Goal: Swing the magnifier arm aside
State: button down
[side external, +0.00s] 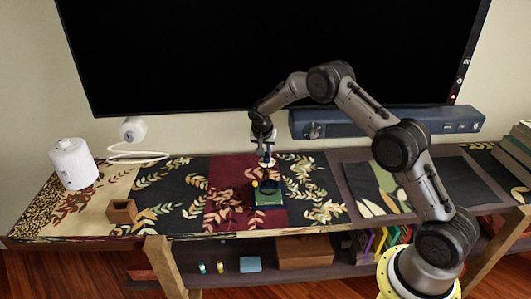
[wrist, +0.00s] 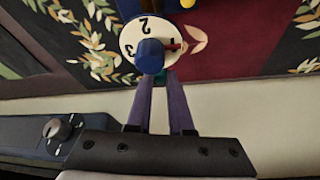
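A small device stands on the dark red panel of the runner in the side view, with a dark ring (side external: 268,187) above a green block (side external: 269,199). I cannot make out a separate magnifier arm. A white dial numbered 1, 2, 3 (wrist: 137,30), with a blue knob (wrist: 150,57) and a red pointer (wrist: 174,45), fills the top of the wrist view. My gripper (side external: 266,160) points down just behind the device. Its two fingers (wrist: 158,84) are apart by a narrow gap, close to the knob. A bit of teal shows between the tips; whether they touch anything is unclear.
A white canister (side external: 73,164), a small brown box (side external: 121,211) and a white round device with a cable (side external: 133,130) stand at left. A dark blue bar with a knob (side external: 385,122) lies along the wall under the large screen (side external: 270,50). Books (side external: 514,150) are at far right.

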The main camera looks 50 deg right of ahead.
jog(key=shift+a+n, duration=0.1)
jog(key=shift+n, duration=0.2)
jog(key=shift+s+a+n+t+y, duration=0.15)
jog(key=shift+a+n+y, duration=0.85)
jog(key=shift+n, duration=2)
jog(key=shift+a+n+t+y, duration=0.25)
jog(key=shift+a+n+y, duration=0.75)
jog(key=shift+n, duration=2)
jog(key=shift+s+a+n+t+y, duration=0.15)
jog(key=shift+a+n+y, duration=0.85)
jog(key=shift+n, duration=2)
jog(key=shift+d+y, duration=0.15)
jog(key=shift+y, duration=0.15)
jog(key=c, duration=0.8)
grip_release()
jog(key=v, duration=1.3)
jog(key=shift+s+r, duration=0.2)
jog(key=shift+r, duration=0.1)
